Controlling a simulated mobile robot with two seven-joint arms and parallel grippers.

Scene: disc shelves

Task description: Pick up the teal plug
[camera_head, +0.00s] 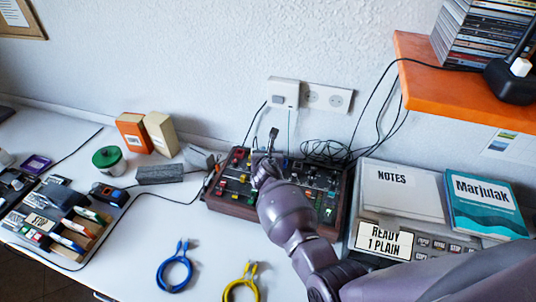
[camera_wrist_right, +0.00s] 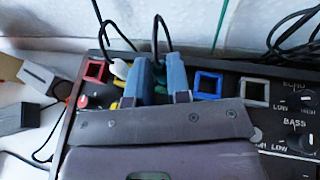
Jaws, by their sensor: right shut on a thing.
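My right gripper (camera_wrist_right: 158,80) is over the back row of the dark mixer panel (camera_head: 232,206). Its two blue-grey fingers are close together around a thing with a black cable rising from between them. In the head view my right gripper (camera_head: 264,160) and wrist cover part of the panel. My left gripper is not in view.
A red-framed socket (camera_wrist_right: 95,70) and a blue-framed socket (camera_wrist_right: 208,84) flank the fingers. A white plug (camera_wrist_right: 120,68) stands close left of them. Loose black cables (camera_head: 325,150) lie behind the panel. A notes box (camera_head: 402,190) stands right; blue (camera_head: 174,272) and yellow (camera_head: 242,285) cables lie in front.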

